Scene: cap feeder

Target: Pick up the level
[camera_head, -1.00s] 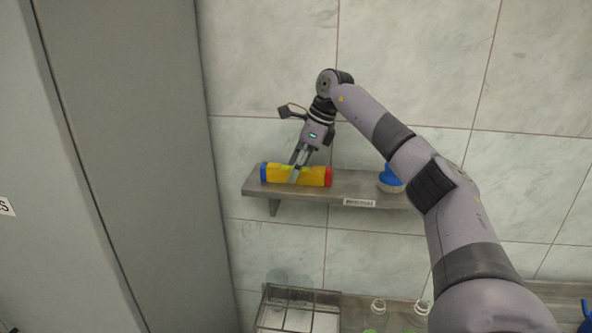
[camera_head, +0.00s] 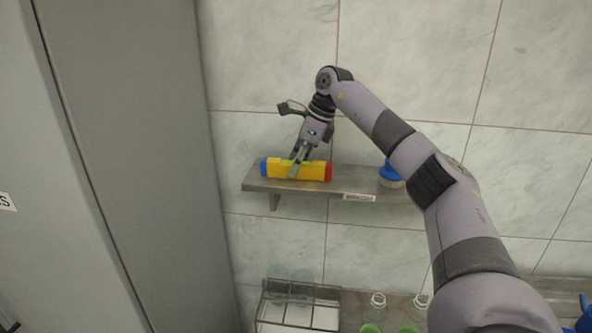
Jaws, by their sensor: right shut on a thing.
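The level (camera_head: 314,171) is a yellow bar with a blue left end and a red right end. It is at the left part of the wall shelf (camera_head: 285,187); I cannot tell whether it touches the shelf or is slightly above it. My right gripper (camera_head: 296,169) reaches down from above and is shut on the level near its middle. The fingers cover part of the yellow body. My left gripper is not in view.
A blue and white item (camera_head: 391,176) stands on the shelf right of the level, partly behind my arm. Below are a wire rack (camera_head: 297,298) and clear bottles (camera_head: 376,303). A tall grey cabinet (camera_head: 120,150) fills the left side.

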